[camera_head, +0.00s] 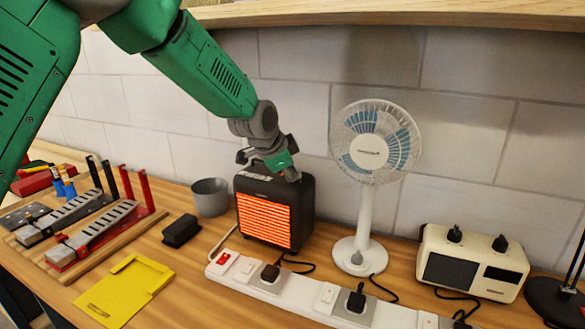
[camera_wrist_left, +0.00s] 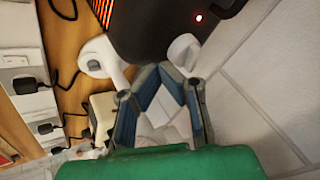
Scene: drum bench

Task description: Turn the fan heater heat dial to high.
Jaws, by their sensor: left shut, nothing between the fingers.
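The fan heater (camera_head: 264,221) is a black box with a glowing orange grille, standing on the bench near the wall. My left gripper (camera_head: 291,175) is shut and empty at the right part of the heater's top. In the left wrist view its fingertips (camera_wrist_left: 170,72) meet close to a pale rounded knob (camera_wrist_left: 184,50) at the heater's edge, which looks like the heat dial. I cannot tell whether they touch it. The dial's marks and setting cannot be read. A small red light (camera_wrist_left: 198,17) glows on the dark heater body (camera_wrist_left: 150,25). My right gripper is out of view.
A white desk fan (camera_head: 364,200) stands just right of the heater. A white power strip (camera_head: 285,293) with plugs lies in front. A grey cup (camera_head: 210,197) is at the heater's left. A cream appliance with knobs (camera_head: 472,262) stands at the right. The tiled wall is close behind.

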